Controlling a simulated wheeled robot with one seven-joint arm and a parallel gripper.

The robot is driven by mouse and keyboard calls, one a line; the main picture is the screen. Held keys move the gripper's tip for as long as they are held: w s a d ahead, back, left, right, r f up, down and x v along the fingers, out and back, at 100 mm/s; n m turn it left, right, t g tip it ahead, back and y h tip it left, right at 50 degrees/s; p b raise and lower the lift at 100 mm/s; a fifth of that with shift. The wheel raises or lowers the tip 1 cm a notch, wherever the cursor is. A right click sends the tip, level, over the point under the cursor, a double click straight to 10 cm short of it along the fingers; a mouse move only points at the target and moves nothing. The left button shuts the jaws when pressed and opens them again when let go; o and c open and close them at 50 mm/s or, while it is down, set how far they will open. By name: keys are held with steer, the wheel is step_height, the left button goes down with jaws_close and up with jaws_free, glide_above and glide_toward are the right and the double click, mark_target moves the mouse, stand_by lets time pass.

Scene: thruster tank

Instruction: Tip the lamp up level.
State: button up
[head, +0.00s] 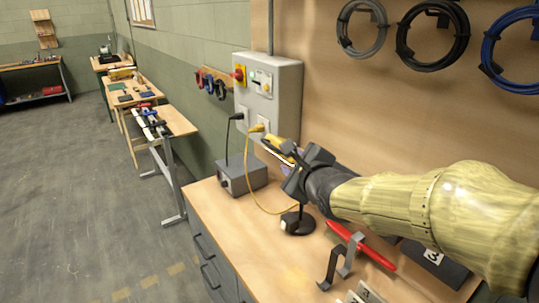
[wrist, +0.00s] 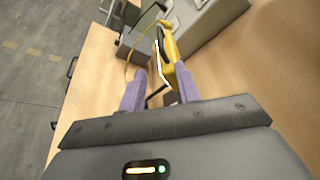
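The lamp has a yellow head (head: 277,143) with a pale front edge, a thin dark stem and a round black base (head: 297,222) on the workbench. Its head is tilted and partly hidden by my gripper in the head view. In the wrist view the lamp head (wrist: 168,62) lies at the tips of my fingers, close to the right one. My gripper (wrist: 158,76) has its two purple fingers apart, with a clear gap beside the left finger. It also shows at the lamp head in the head view (head: 281,158). I cannot tell whether a finger touches the lamp.
A grey box (head: 242,178) stands behind the lamp, below a wall-mounted control box (head: 268,95). A yellow cable (head: 250,190) loops down to the bench. The workbench (head: 225,215) is bare at the left front.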

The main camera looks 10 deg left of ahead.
mark_target(273, 147)
steer(key=shift+s+r, duration=0.1)
steer(key=shift+s, duration=0.05)
steer(key=p+x, duration=0.2)
steer(key=x, duration=1.5)
steer(key=shift+w+p, duration=0.3)
steer(key=shift+w, duration=0.05)
jaws_close()
